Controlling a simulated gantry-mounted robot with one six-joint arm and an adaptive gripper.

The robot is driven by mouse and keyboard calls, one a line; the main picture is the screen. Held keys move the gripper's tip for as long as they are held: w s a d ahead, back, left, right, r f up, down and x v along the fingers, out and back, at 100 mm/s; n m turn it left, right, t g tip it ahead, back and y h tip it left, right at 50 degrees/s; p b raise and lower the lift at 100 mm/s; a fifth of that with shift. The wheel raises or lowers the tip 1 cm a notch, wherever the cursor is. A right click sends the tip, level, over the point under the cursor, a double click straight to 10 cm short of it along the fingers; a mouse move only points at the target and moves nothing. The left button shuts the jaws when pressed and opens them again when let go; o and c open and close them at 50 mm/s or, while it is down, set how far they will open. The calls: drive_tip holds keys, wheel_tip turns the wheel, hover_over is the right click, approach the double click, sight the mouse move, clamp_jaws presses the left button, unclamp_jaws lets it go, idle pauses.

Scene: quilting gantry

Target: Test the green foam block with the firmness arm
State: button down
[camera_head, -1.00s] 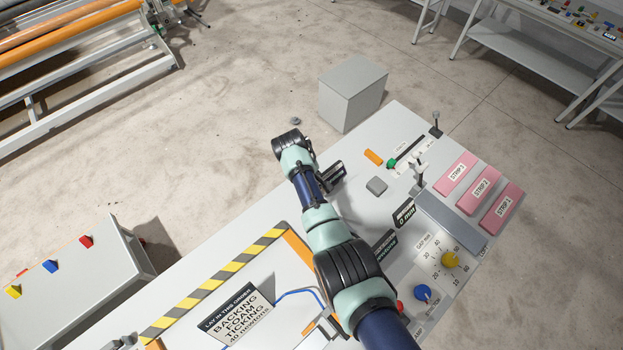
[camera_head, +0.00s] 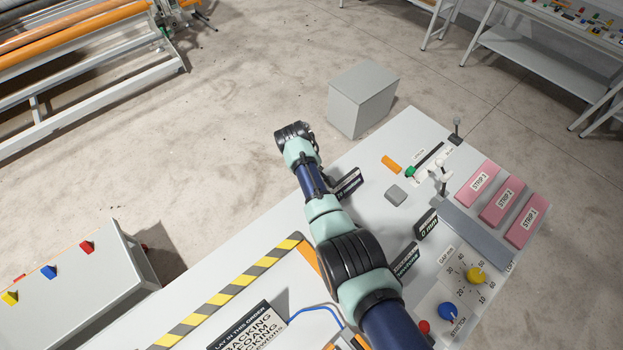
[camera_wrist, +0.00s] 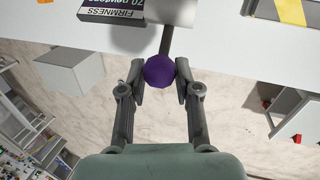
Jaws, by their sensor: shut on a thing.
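My gripper (camera_wrist: 160,82) is shut on a purple ball knob (camera_wrist: 159,71) in the wrist view, one finger on each side. A rod (camera_wrist: 165,40) runs from the knob toward a pale plate (camera_wrist: 182,12) at the bench edge; it looks like the firmness arm. A black FIRMNESS sign (camera_wrist: 112,10) stands beside it, its number partly cut off; its sign also shows in the head view (camera_head: 348,183). In the head view my arm hides the gripper and the knob.
A grey box (camera_head: 362,100) stands beyond the bench. Open floor lies left of my wrist.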

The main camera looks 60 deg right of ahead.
drive_tip(key=shift+w+f, duration=0.1)
drive_tip(key=shift+f, duration=0.15)
drive_tip(key=c, duration=0.8)
unclamp_jaws()
drive_tip(key=shift+w+r, duration=0.1)
drive_tip(key=v, duration=1.2)
